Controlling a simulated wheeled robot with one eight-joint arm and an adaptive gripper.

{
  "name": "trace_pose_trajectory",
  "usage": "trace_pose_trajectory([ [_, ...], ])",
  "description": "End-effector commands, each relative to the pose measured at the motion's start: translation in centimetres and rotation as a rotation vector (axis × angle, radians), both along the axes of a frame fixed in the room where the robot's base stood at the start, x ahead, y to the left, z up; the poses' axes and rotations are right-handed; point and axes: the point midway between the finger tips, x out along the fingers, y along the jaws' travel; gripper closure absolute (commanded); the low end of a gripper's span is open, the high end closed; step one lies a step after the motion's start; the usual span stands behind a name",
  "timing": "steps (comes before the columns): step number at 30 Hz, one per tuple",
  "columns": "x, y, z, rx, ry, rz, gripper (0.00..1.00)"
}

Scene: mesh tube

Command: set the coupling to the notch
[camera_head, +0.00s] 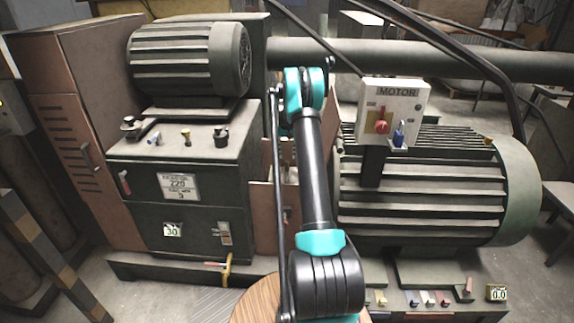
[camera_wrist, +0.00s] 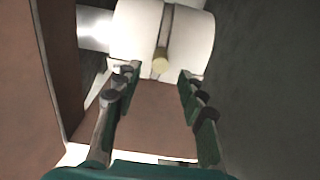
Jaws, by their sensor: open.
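The coupling (camera_wrist: 190,35) is a thick white cylinder at the top of the wrist view. A grey band crosses it, and a short brass-coloured peg (camera_wrist: 160,60) sticks out from it. A pale shaft (camera_wrist: 96,28) joins it on the left. My gripper (camera_wrist: 159,76) is open, with one finger on each side of the peg in the picture and nothing held. I cannot tell whether the fingertips touch the coupling. I cannot make out the notch for certain. In the head view my arm hides the coupling and my gripper.
In the wrist view a brown panel (camera_wrist: 30,80) stands close on the left and a dark grey surface (camera_wrist: 270,90) on the right. In the head view a large ribbed motor (camera_head: 430,195) and a MOTOR switch box (camera_head: 395,108) stand right. A dark green cabinet (camera_head: 190,190) stands left.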

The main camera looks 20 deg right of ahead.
Motion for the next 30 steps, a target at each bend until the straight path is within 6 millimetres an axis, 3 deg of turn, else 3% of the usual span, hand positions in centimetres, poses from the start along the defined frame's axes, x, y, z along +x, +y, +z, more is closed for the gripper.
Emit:
trace_pose_trajectory([
  [3, 0.0, 0.0, -2.3, 0.000, 0.000, 0.000, 0.60],
  [9, 0.0, 0.0, -5.1, 0.000, 0.000, 0.000, 0.60],
  [23, 0.0, 0.0, -6.2, 0.000, 0.000, 0.000, 0.60],
  [30, 0.0, 0.0, -6.2, 0.000, 0.000, 0.000, 0.88],
])
